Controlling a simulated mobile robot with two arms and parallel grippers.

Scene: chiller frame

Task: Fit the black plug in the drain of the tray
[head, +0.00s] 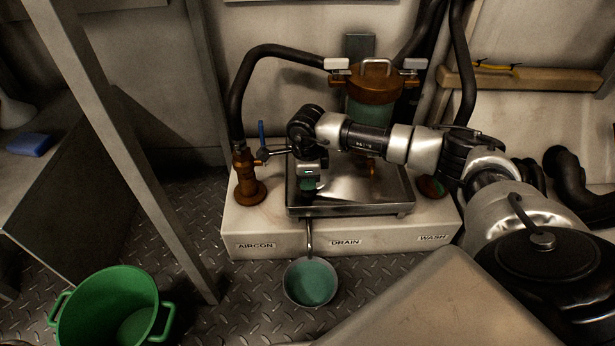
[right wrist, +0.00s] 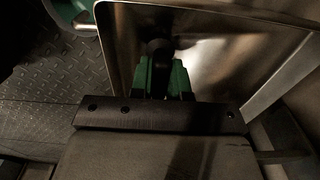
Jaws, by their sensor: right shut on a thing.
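The metal tray (head: 375,193) sits on a pale plinth, above the DRAIN label. My right gripper (head: 308,186) reaches down over the tray's left front part. In the right wrist view its green fingertips (right wrist: 164,75) are shut on the black plug (right wrist: 159,47), a dark round shape at the tips, inside the tray (right wrist: 225,55) near a wall. The plug is hidden by the gripper in the head view. The drain hole is not visible, and I cannot tell whether the plug touches it. My left gripper is not in view.
A brown-capped strainer (head: 375,85) stands behind the tray. A brass valve (head: 247,175) with a blue lever is at its left. A round pan (head: 310,283) of greenish liquid sits below the drain pipe. A green bucket (head: 108,308) stands front left. Black hoses run behind.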

